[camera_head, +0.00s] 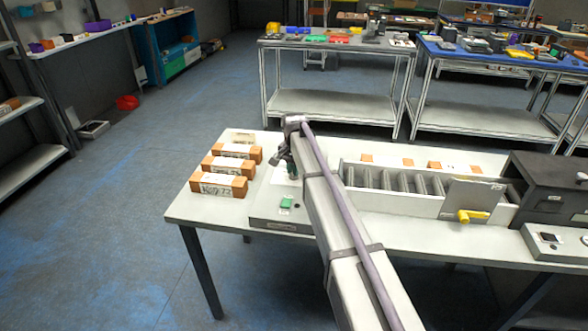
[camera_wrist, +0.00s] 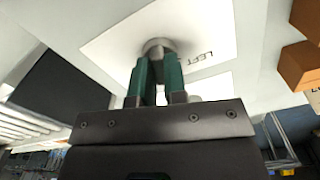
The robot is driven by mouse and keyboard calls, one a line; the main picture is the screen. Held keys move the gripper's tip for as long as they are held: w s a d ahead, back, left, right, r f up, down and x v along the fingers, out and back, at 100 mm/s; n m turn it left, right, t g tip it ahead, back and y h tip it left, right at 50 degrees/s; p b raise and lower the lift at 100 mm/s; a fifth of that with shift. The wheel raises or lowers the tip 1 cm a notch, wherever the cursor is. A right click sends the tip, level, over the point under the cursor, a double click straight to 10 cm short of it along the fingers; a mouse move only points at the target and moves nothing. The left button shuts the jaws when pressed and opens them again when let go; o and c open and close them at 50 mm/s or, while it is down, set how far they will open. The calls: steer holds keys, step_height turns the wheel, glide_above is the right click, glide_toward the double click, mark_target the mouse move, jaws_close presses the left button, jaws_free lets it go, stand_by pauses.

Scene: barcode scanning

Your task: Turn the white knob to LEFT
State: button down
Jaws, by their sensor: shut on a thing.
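The white knob (camera_wrist: 158,44) shows as a small pale round piece on a white label plate (camera_wrist: 115,42) in the wrist view. The printed word LEFT stands on the plate to the right of the knob. My gripper (camera_wrist: 157,62) has its two green fingers closed on the knob, one on each side; the fingers hide part of it. In the head view my gripper (camera_head: 287,165) is at the left part of the table, by the control panel (camera_head: 265,212). The knob cannot be made out there, and which way it points cannot be told.
Several orange boxes with white labels (camera_head: 219,185) lie left of my arm on the white table (camera_head: 190,212). A dark cabinet (camera_head: 545,190) stands at the far right.

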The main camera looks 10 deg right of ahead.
steer(key=n, duration=1.1)
steer(key=shift+n, duration=0.3)
stand_by(0.3)
steer(key=c, duration=1.2)
jaws_free()
steer(key=shift+o, duration=0.2)
steer(key=shift+r, duration=0.1)
step_height(320, 180, up, 11)
steer(key=p, duration=1.1)
